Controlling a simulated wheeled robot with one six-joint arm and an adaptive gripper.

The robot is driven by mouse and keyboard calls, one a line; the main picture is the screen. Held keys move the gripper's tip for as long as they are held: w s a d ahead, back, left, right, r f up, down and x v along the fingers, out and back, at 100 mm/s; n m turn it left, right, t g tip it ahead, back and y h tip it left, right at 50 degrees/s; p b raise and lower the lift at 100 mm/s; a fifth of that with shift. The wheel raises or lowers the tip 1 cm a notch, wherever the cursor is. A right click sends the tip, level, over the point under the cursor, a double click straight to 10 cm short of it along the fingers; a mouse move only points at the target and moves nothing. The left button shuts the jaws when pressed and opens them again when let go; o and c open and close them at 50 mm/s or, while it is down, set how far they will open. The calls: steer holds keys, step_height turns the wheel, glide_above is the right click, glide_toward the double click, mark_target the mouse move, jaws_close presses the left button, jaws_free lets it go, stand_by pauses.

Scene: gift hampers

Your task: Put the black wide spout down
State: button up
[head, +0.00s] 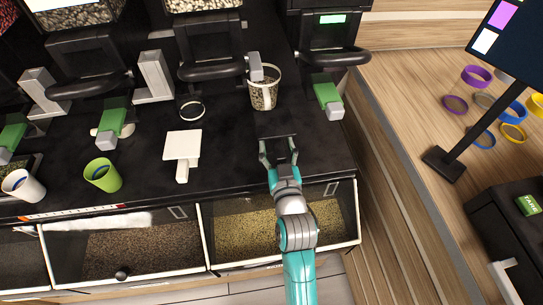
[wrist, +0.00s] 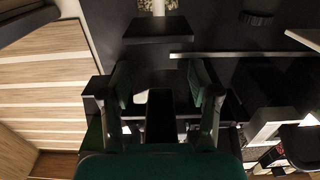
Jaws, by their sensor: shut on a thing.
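My gripper (head: 278,148) is low over the right part of the black counter (head: 232,165), near its front edge, with its fingers spread around a dark piece. In the wrist view, a black block, the black wide spout (wrist: 160,114), sits between the two green-padded fingers of my gripper (wrist: 160,92). In the head view the spout is hard to tell from the black counter. I cannot tell whether it touches the counter.
A white flat piece with a handle (head: 182,147) lies left of my gripper. A bean-filled cup (head: 264,90) stands behind it under a dispenser. A green cup (head: 102,175) and a white cup (head: 23,186) are farther left. Bean drawers (head: 205,245) front the counter.

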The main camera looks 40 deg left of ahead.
steer(key=shift+f, duration=2.75)
steer(key=shift+f, duration=0.15)
steer(key=o, duration=1.2)
steer(key=v, duration=1.2)
steer(key=shift+s, duration=0.1)
